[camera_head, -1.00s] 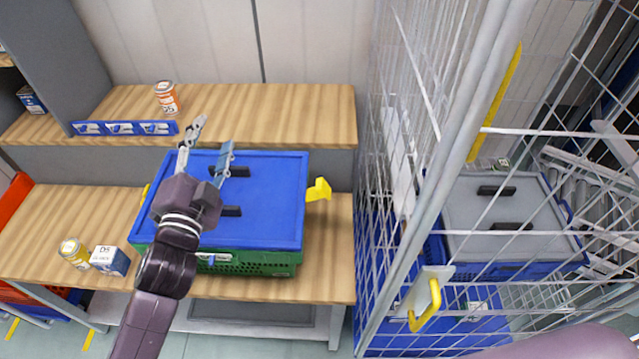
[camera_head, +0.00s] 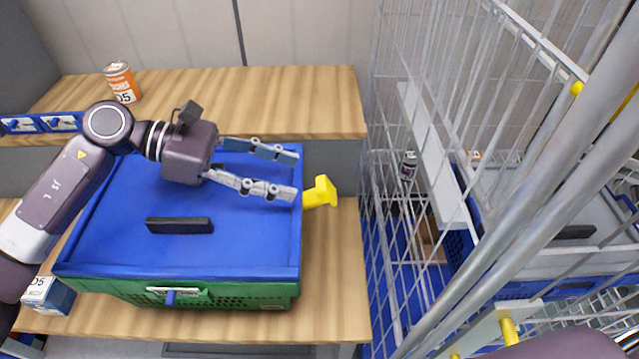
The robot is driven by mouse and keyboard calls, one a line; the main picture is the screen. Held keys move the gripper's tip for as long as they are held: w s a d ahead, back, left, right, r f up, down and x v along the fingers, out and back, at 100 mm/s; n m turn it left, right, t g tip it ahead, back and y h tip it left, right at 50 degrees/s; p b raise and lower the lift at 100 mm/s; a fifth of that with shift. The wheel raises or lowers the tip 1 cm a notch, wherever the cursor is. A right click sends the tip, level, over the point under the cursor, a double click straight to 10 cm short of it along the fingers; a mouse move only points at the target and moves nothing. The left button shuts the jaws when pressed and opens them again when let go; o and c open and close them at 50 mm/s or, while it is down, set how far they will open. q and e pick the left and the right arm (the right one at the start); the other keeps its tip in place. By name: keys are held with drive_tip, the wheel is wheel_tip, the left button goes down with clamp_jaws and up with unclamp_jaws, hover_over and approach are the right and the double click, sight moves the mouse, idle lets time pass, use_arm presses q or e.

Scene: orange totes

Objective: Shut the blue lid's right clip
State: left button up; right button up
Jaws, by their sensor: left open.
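The blue lid (camera_head: 245,245) lies on a green crate (camera_head: 235,297) on the wooden bench. Its right clip (camera_head: 321,193) is yellow and sticks out to the right from the lid's right edge. My left gripper (camera_head: 297,174) is open and empty, with its two fingers pointing right over the lid's right edge. The fingertips end just left of the yellow clip, and no contact with it can be made out. The lid's left clip does not show. My right gripper is not in view.
A wire cage (camera_head: 415,200) stands close to the right of the bench. An orange can (camera_head: 122,83) stands on the upper shelf and a small blue-white box (camera_head: 48,295) left of the crate. Bare bench (camera_head: 335,270) shows right of the crate.

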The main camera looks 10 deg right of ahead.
sight(319, 184)
use_arm(q)
drive_tip(key=x, duration=0.2)
drive_tip(key=p+x, duration=0.1)
drive_tip(key=x, duration=0.1)
drive_tip(key=p+x, duration=0.1)
drive_tip(key=x, duration=0.1)
drive_tip(key=shift+s+d+r, duration=0.2)
drive_tip(key=shift+d, duration=0.05)
drive_tip(key=shift+s+d+f, duration=0.1)
drive_tip(key=shift+d+f, duration=0.25)
drive_tip(key=shift+d, duration=0.1)
drive_tip(key=c, duration=1.1)
drive_tip(key=shift+c, duration=0.2)
